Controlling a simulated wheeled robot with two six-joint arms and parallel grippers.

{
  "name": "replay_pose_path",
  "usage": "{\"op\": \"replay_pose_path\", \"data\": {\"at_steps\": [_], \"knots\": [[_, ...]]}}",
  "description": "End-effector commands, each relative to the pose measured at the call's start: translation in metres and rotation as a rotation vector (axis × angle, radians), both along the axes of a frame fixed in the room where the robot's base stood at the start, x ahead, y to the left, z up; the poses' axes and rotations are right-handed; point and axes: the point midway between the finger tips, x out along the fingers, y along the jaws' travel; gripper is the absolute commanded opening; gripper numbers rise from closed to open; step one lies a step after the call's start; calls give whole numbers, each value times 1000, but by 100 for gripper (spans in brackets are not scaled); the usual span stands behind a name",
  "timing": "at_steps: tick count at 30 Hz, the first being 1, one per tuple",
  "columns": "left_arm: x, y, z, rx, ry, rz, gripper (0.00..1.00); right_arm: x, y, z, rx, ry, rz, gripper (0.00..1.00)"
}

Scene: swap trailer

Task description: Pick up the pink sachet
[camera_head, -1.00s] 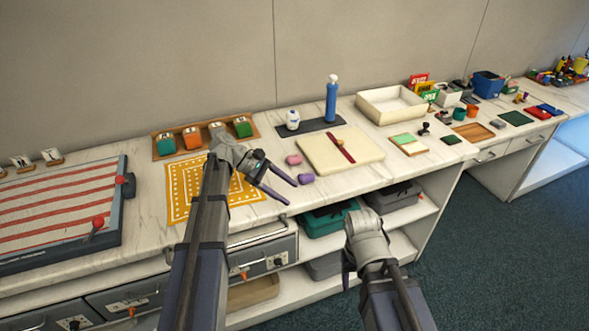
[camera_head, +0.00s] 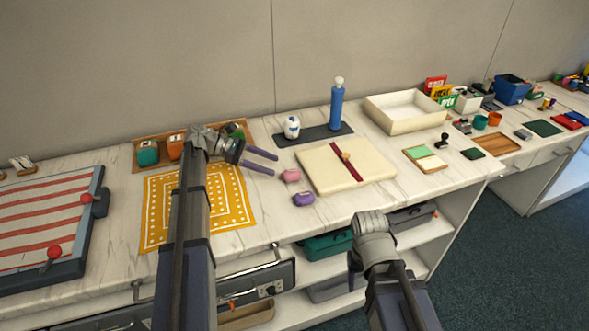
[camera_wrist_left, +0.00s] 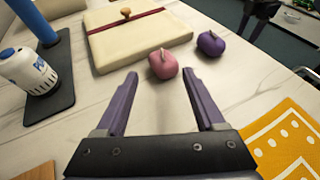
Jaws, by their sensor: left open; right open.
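The pink sachet (camera_head: 290,175) is a small rounded pouch lying on the marble counter, left of the cream board. It also shows in the left wrist view (camera_wrist_left: 163,66), just ahead of the fingers and between their lines. My left gripper (camera_head: 276,164) is open and empty, its purple fingertips just short of the pink sachet, above the counter. It also shows in the left wrist view (camera_wrist_left: 160,84). A purple sachet (camera_head: 303,199) lies close by, nearer the counter's front edge.
The cream board (camera_head: 345,178) with a red strap lies right of the sachets. A dark mat (camera_head: 289,138) behind holds a white bottle (camera_head: 292,127) and a blue bottle (camera_head: 336,106). The yellow patterned mat (camera_head: 235,212) lies left. Bare marble surrounds the sachets.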

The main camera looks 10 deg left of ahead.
Motion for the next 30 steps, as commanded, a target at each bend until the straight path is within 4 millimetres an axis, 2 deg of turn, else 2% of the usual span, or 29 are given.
{"op": "replay_pose_path", "data": {"at_steps": [4,11,19,27,30], "knots": [[0,-2,-1,0,0,0,71,0,0,-1,0,0,0,61],[2,-23,-11,0,-1,-1,71,0,0,-11,0,0,0,61],[3,-32,-13,0,-1,-2,71,0,0,-13,0,0,0,61],[7,-67,-27,0,0,-2,71,0,0,-26,0,0,0,61],[8,-73,-28,0,-1,-1,71,0,0,-28,0,0,0,61]]}}
